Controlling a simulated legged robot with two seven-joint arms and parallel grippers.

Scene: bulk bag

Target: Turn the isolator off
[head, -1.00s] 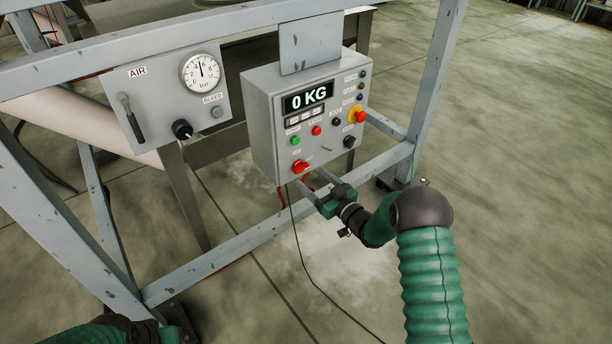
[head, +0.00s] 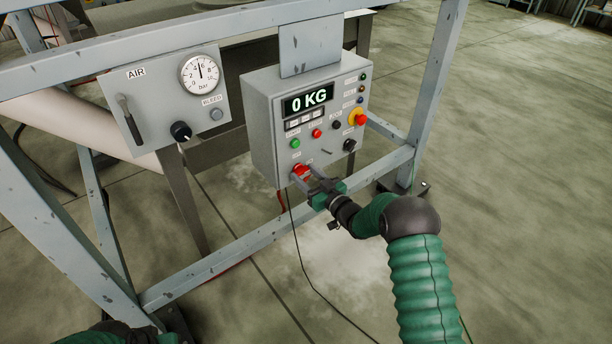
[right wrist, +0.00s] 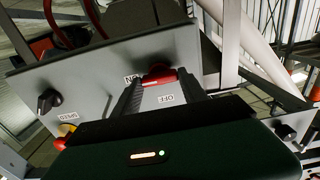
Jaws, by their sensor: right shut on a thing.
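The isolator is a red rotary handle (head: 299,169) low on the front of the grey control box (head: 262,135). My right gripper (head: 306,178) reaches it from the lower right and is shut on it. The fingers hide part of the handle in the head view. Part of my left arm shows at the bottom left of the head view; its gripper's jaws are not visible.
The box shows "0 KG" on its display (head: 307,98). Green and red buttons, a black knob (head: 349,145) and a red emergency stop on yellow (head: 359,118) are nearby. An air panel (head: 163,100) hangs to the left. A grey frame rail (head: 280,226) runs below; a cable hangs under the box.

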